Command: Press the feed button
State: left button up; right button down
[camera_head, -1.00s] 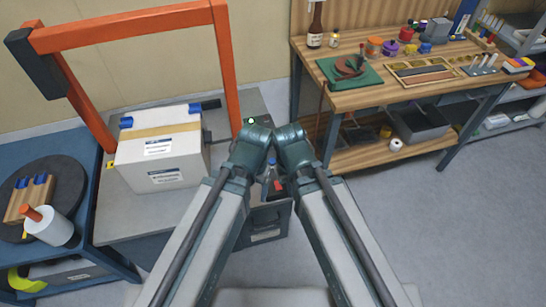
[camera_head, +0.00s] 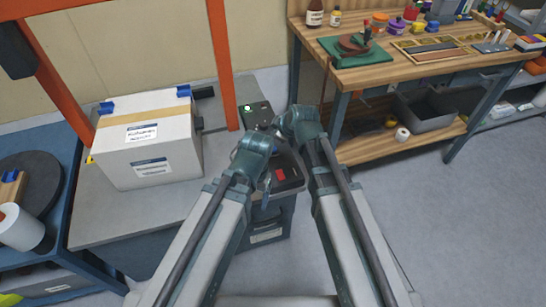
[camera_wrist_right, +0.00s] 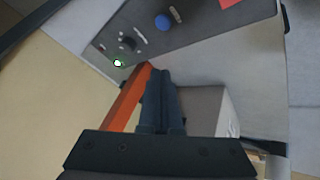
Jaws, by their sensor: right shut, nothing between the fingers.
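A dark control panel (camera_head: 256,116) with a lit green-white button (camera_head: 247,108) stands beside the orange post. The right wrist view shows that lit button (camera_wrist_right: 118,63), a black knob (camera_wrist_right: 127,43) and a round blue button (camera_wrist_right: 162,22) on the grey panel. Which is the feed button I cannot read. My right gripper (camera_head: 268,130) is small and partly hidden between the arms. In the right wrist view its fingers (camera_wrist_right: 160,72) are shut and empty, apart from the buttons. My left gripper (camera_head: 266,188) hangs below its wrist, its jaws unclear.
A white labelled box (camera_head: 150,150) sits on the grey bench (camera_head: 110,215) under the orange frame (camera_head: 222,65). A red patch (camera_head: 281,174) shows on a dark surface between my arms. A wooden workbench (camera_head: 385,72) with tools stands at right. The floor at right is clear.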

jog(key=n+t+b, duration=0.1)
jog(key=t+b, duration=0.1)
send_over(275, 150)
jog(key=f, duration=0.1)
pick_arm(q)
jog(key=f, duration=0.3)
jog(key=shift+w+a+f, duration=0.1)
jog(key=shift+w, duration=0.15)
pick_arm(e)
jog(key=shift+s+r+n, duration=0.1)
jog(key=shift+n, duration=0.2)
pick_arm(q)
jog(key=shift+f, duration=0.15)
pick_arm(e)
jog(key=shift+f, duration=0.2)
pick_arm(q)
notch_tip(275, 150, down, 9)
jog(key=b, duration=0.8)
jog(key=shift+r+b, duration=0.2)
jog(key=shift+b, duration=0.2)
pick_arm(e)
notch_tip(275, 150, down, 8)
jog(key=shift+f, duration=0.25)
jog(key=shift+f, duration=0.1)
pick_arm(q)
jog(key=shift+f+b, duration=0.4)
pick_arm(e)
jog(key=shift+f, duration=0.3)
